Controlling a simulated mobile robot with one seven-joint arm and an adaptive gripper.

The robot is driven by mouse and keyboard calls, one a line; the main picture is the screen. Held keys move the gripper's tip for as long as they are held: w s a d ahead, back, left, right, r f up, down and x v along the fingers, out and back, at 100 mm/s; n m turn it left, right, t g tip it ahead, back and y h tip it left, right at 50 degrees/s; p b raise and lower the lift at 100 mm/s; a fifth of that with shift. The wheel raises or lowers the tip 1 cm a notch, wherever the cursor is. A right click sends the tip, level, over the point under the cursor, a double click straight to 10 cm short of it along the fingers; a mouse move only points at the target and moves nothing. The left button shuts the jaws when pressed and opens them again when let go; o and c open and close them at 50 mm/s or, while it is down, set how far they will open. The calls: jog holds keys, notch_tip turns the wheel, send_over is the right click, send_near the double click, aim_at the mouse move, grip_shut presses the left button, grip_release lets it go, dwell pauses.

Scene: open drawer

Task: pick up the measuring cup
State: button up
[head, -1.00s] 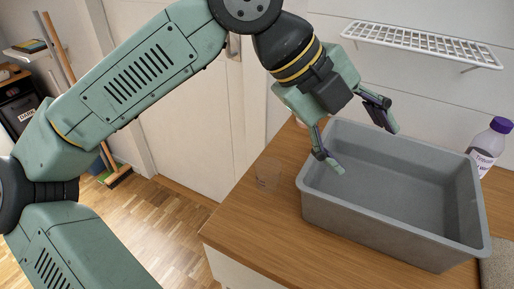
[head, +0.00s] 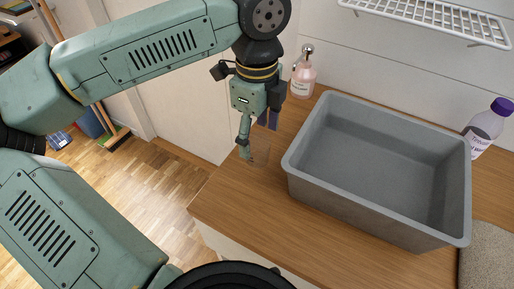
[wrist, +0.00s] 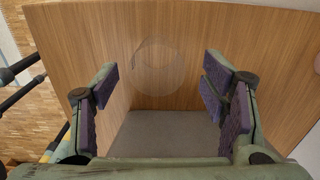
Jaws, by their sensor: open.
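The measuring cup (head: 260,154) is a clear, see-through cup standing on the wooden counter, left of the grey tub. It is faint against the wood. In the wrist view the cup (wrist: 158,66) lies ahead of the fingers, between their lines and a little beyond the tips. My gripper (head: 256,138) points down close above the cup in the head view, with one finger overlapping the cup's left side. In the wrist view my gripper (wrist: 160,80) is open, with nothing between its dark pads. I cannot tell whether a finger touches the cup.
The grey tub (head: 302,190) stands right of the cup. A pink pump bottle (head: 303,82) is behind the gripper, and a purple-capped bottle (head: 484,128) is beyond the tub. The counter's left edge is close to the cup. A white rack (head: 430,18) hangs above.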

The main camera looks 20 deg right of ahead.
aim_at(257, 149)
jog(key=shift+s+f+p, duration=0.2)
jog(key=shift+f+p, duration=0.5)
jog(key=shift+f, duration=1.6)
jog(key=c, duration=0.9)
